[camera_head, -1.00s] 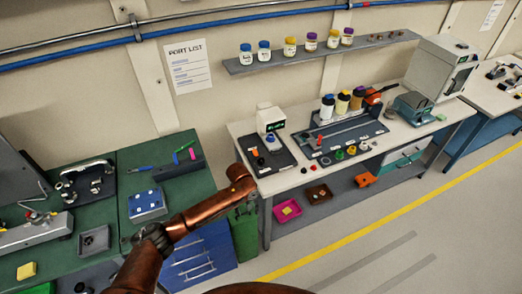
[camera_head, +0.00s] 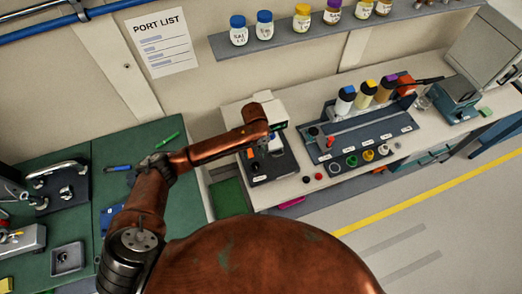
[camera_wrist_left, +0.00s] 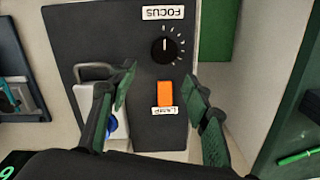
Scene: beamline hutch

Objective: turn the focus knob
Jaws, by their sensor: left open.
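The focus knob (camera_wrist_left: 164,50) is a round black dial with a white pointer line and tick marks, below an upside-down FOCUS label (camera_wrist_left: 163,13) in the left wrist view. It sits on a dark panel (camera_wrist_left: 85,35). An orange LAMP switch (camera_wrist_left: 165,93) is on the same panel, nearer the palm. My left gripper (camera_wrist_left: 163,76) is open and empty, its fingers spread on either side of the switch. The knob is just beyond the fingertips, apart from them. In the head view my left arm reaches over the device (camera_head: 283,165) and hides part of it. My right gripper is not in view.
A blue part (camera_wrist_left: 112,124) beside a pale bracket is partly behind one finger. In the head view a rack with bottles (camera_head: 357,130) stands to the right on the white bench. A shelf (camera_head: 345,23) with jars runs above. The green bench (camera_head: 120,150) is left.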

